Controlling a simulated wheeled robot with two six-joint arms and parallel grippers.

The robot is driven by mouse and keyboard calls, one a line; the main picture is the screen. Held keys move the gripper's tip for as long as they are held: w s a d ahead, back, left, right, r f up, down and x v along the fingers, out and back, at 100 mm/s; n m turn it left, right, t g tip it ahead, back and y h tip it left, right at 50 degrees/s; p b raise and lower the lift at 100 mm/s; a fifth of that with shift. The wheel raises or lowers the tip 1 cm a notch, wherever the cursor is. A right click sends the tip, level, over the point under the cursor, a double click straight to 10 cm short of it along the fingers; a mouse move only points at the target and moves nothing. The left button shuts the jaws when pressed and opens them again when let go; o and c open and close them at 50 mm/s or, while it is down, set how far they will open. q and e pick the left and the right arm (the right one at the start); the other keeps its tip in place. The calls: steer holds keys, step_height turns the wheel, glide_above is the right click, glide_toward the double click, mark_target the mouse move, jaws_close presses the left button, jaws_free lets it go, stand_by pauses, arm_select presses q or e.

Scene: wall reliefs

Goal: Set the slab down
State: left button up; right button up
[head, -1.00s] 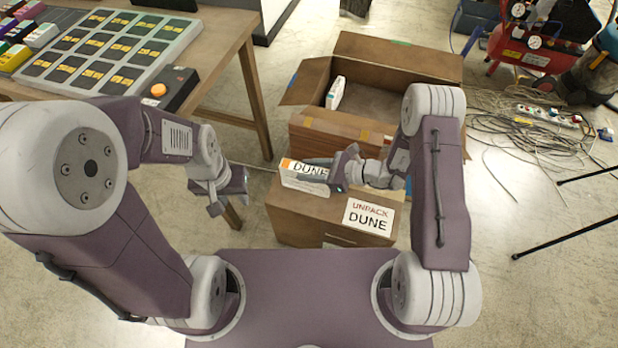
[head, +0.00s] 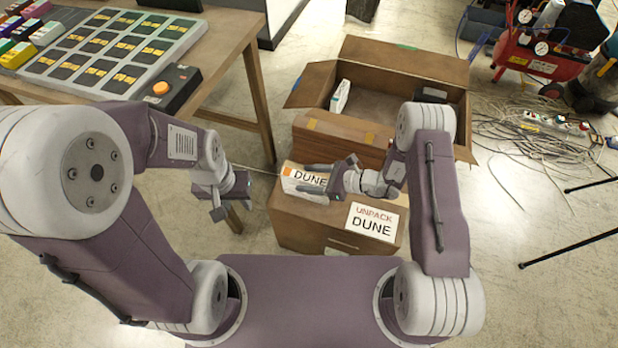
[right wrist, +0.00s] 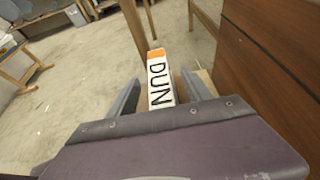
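The slab is a thin white box with an orange end and the word DUNE (head: 306,177). It lies on the left part of the brown cabinet top (head: 285,208). My right gripper (head: 303,178) is over it with its fingers apart. In the right wrist view the slab (right wrist: 160,84) lies between the two fingers, with a narrow gap on each side. My left gripper (head: 228,203) hangs in the air left of the cabinet with nothing seen in it. Its finger opening cannot be made out.
A card reading UNPACK DUNE (head: 373,224) is on the cabinet's front right. Behind stands an open brown crate (head: 340,137) with a white box (head: 340,96) inside. A wooden table (head: 225,50) with a slotted tray (head: 112,48) is at the left. Cables (head: 535,150) lie at the right.

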steer(key=shift+r, duration=0.1)
steer(key=shift+d+r, duration=0.1)
steer(key=shift+r, duration=0.1)
steer(key=p+v, duration=0.3)
steer(key=v, duration=0.9)
steer(key=s+d+r+n+g+h, duration=0.25)
steer(key=s+r+n+h, duration=0.2)
steer(key=s+n, duration=0.3)
steer(key=s+d+r+n+g+h, duration=0.1)
steer(key=s+r+n+g+h, duration=0.25)
steer(key=s+n+h, duration=0.35)
steer(key=w+d+r+n+t+p, duration=0.1)
steer(key=r+n+p, duration=0.1)
steer(key=r+p, duration=0.3)
steer(key=w+d+r+n+t+p, duration=0.1)
steer(key=d+r+n+p, duration=0.1)
steer(key=r+p, duration=0.4)
steer(key=w+d+r+n+t+h+p, duration=0.1)
steer(key=r+n+p, duration=0.2)
steer(key=r+p, duration=0.3)
step_height(320, 180, up, 4)
